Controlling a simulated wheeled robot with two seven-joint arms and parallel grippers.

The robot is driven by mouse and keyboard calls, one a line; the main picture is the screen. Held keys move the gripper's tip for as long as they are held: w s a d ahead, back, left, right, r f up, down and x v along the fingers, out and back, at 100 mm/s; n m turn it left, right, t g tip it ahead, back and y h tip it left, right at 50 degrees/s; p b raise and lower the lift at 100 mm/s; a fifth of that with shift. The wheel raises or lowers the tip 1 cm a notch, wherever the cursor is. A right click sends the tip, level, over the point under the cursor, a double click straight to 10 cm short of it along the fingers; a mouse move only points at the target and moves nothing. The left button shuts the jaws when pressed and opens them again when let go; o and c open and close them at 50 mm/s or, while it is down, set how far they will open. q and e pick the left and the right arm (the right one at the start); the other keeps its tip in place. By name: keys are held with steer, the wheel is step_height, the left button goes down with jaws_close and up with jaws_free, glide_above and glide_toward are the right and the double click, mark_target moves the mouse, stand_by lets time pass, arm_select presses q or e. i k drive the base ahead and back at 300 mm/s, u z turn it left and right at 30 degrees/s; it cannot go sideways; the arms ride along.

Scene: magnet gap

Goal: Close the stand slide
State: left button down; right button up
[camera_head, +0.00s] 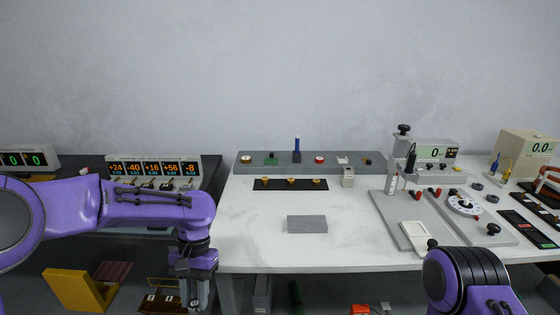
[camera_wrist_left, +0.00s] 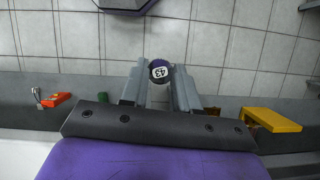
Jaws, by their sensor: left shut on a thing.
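The stand (camera_head: 403,152) is at the right of the white table, a grey upright with a black knob on top and a flat grey base. A pale sliding tray (camera_head: 415,236) with a dark knob (camera_head: 432,243) sits at the front of that base; I cannot tell for sure that it is the slide. My left gripper (camera_head: 196,290) hangs left of the table's front edge, far from the stand. In the left wrist view its fingers (camera_wrist_left: 160,88) are shut on a dark round-capped piece (camera_wrist_left: 159,71) with a white number label. My right gripper is out of view.
A grey block (camera_head: 307,224) lies mid-table. Behind it are a black strip with several brass pieces (camera_head: 291,184) and a grey rack (camera_head: 325,168). A white dial (camera_head: 463,204) is right of the stand. The front left of the table is clear.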

mark_target(421, 240)
steer(key=u, duration=0.05)
steer(key=k, duration=0.45)
steer(key=z, duration=1.3)
steer(key=i, duration=0.15)
steer(key=u, duration=0.1)
